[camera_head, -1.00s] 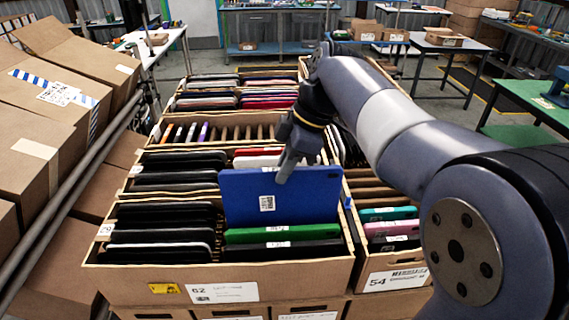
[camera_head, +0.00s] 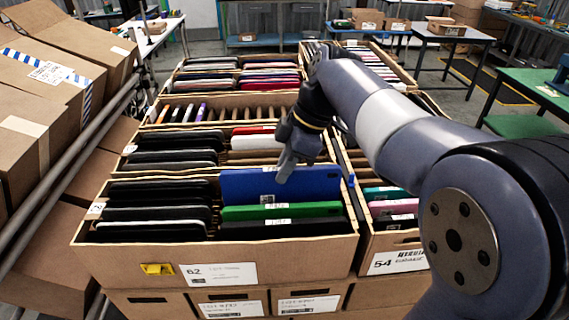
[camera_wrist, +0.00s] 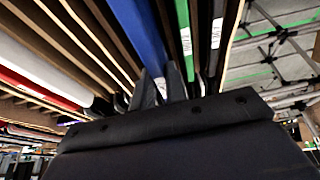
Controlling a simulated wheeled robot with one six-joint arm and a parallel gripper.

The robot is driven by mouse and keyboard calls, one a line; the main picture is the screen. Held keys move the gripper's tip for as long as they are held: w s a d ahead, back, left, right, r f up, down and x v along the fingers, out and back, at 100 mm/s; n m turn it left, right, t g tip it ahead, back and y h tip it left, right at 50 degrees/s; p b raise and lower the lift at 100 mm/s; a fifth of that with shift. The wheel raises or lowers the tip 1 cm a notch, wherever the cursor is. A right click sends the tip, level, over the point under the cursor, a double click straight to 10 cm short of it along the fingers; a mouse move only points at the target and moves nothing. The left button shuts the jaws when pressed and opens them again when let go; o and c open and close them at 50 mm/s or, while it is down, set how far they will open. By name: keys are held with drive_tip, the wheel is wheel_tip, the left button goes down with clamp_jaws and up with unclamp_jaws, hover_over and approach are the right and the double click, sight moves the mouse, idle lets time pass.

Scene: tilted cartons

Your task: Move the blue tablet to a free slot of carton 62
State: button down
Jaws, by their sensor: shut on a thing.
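The blue tablet (camera_head: 315,182) stands upright in the right half of carton 62 (camera_head: 300,252), behind a green tablet (camera_head: 265,211). Its lower part is hidden inside the carton. My gripper (camera_head: 285,172) is at the tablet's upper edge, shut on it. In the wrist view the blue tablet (camera_wrist: 138,32) runs up to the fingertips (camera_wrist: 160,90). Dark tablets (camera_head: 155,213) stand in the left half of carton 62.
Carton 54 (camera_head: 400,262) stands close on the right with teal and pink tablets. Cartons with more tablets (camera_head: 170,160) lie behind. Brown boxes (camera_head: 40,75) and a rail (camera_head: 70,150) are on the left.

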sight(285, 189)
drive_tip(key=shift+f+b, duration=1.95)
drive_tip(key=shift+f, duration=0.8)
drive_tip(key=shift+f, duration=0.3)
drive_tip(key=c, duration=1.3)
unclamp_jaws()
drive_tip(key=shift+c, duration=0.2)
drive_tip(key=v, duration=1.1)
